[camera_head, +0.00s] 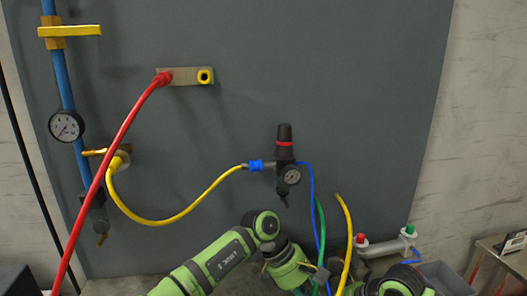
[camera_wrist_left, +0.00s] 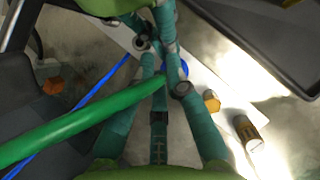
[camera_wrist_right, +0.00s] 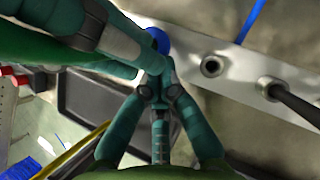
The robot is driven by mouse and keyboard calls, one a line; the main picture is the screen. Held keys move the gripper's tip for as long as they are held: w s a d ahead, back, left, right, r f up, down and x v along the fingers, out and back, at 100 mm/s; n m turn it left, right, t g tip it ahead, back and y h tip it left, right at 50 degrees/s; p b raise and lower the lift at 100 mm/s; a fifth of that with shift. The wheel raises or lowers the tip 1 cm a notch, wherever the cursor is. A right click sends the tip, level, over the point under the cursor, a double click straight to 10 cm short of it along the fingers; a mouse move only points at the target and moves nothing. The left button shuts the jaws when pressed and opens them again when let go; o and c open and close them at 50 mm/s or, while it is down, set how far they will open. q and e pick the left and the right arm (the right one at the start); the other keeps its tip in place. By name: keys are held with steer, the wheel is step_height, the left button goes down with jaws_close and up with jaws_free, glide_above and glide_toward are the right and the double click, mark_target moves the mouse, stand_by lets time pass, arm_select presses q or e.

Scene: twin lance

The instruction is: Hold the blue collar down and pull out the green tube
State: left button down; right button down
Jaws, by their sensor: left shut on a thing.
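The green tube (camera_head: 321,225) hangs below the regulator in the head view. It crosses the left wrist view (camera_wrist_left: 75,125) from the left edge into my left gripper (camera_wrist_left: 165,80), whose fingers are shut on it. The blue collar (camera_wrist_left: 180,67) shows just beyond these fingertips, partly covered. In the right wrist view, the blue collar (camera_wrist_right: 158,40) sits on a pale bar, right beyond the tips of my right gripper (camera_wrist_right: 155,75). The right fingers are close together and look shut, with no thing visible between them. Both grippers' tips are close together; whether the right touches the collar is unclear.
The pale bar (camera_wrist_right: 235,75) carries round ports and a dark tube (camera_wrist_right: 295,103). A dark tray (camera_wrist_right: 90,100) lies beside it. A yellow tube (camera_head: 347,230) and a thin blue tube (camera_head: 313,200) hang close by the green tube. A grey panel (camera_head: 400,110) stands behind.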

arm_select(q)
steer(key=shift+s+r, duration=0.1)
steer(key=shift+r, duration=0.65)
stand_by(0.9)
steer(key=shift+r, duration=2.3)
arm_select(e)
steer(key=v, duration=0.6)
steer(key=shift+a+r, duration=0.2)
steer(key=shift+r, duration=0.4)
steer(key=shift+w, duration=0.15)
